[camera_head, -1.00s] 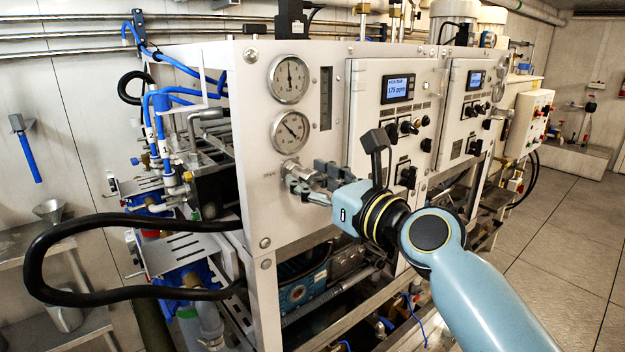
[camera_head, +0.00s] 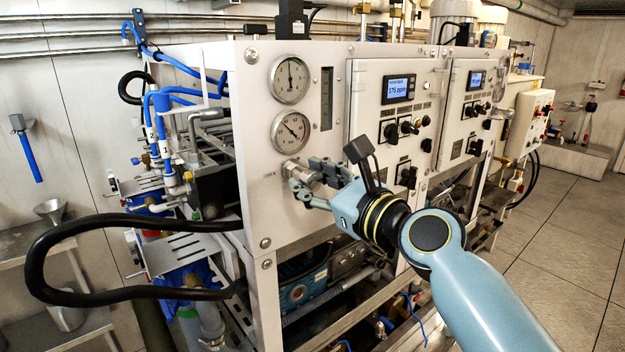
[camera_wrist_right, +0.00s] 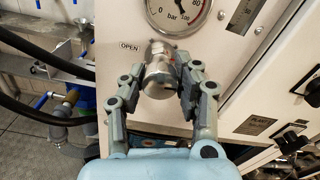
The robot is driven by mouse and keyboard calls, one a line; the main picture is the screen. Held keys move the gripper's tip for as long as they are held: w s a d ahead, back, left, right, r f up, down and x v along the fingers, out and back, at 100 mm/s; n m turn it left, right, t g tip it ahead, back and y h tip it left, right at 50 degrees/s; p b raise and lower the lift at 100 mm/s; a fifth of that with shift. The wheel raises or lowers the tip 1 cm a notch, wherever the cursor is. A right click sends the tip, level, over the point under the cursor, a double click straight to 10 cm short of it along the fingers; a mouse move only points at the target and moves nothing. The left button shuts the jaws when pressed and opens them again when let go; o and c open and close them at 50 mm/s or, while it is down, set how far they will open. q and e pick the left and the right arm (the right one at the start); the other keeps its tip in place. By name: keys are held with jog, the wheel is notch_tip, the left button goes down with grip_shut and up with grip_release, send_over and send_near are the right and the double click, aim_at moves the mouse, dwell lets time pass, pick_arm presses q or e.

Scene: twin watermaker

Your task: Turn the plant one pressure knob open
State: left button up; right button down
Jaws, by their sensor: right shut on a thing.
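The plant one pressure knob (camera_head: 291,168) is a silvery metal knob on the white front panel, below the lower of two round gauges. In the right wrist view the knob (camera_wrist_right: 158,78) sits between the fingers, under a gauge marked "bar" (camera_wrist_right: 178,14) and beside an "OPEN" label (camera_wrist_right: 130,46). My right gripper (camera_head: 306,180) is shut on the knob, with one finger on each side of it; it also shows in the right wrist view (camera_wrist_right: 158,86). The knob's turn angle cannot be told. My left gripper is not in view.
Right of the knob is a panel with a small display (camera_head: 398,89) and black switches (camera_head: 391,132). A thick black hose (camera_head: 60,232) loops out at the left. A metal bench (camera_head: 30,250) stands far left. The floor at right (camera_head: 565,230) is clear.

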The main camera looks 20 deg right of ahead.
jog(key=n, duration=0.5)
jog(key=shift+n+b, duration=0.3)
jog(key=shift+b, duration=0.1)
jog(key=n+b, duration=0.1)
jog(key=n, duration=0.4)
jog(key=shift+f, duration=0.1)
jog(key=n+b, duration=0.2)
jog(key=n, duration=0.4)
jog(key=shift+b, duration=0.35)
jog(key=n+b, duration=0.2)
jog(key=n, duration=0.3)
jog(key=shift+f+b, duration=0.1)
jog(key=shift+b, duration=0.2)
jog(key=n+b, duration=0.2)
jog(key=n, duration=0.3)
jog(key=shift+n+b, duration=0.35)
jog(key=shift+n, duration=0.05)
jog(key=n+b, duration=0.2)
jog(key=n, duration=0.3)
jog(key=shift+f+b, duration=0.1)
jog(key=shift+b, duration=0.25)
jog(key=n+b, duration=0.2)
jog(key=n, duration=0.3)
jog(key=shift+n, duration=0.4)
jog(key=n+b, duration=0.2)
jog(key=n, duration=0.3)
jog(key=shift+n, duration=0.3)
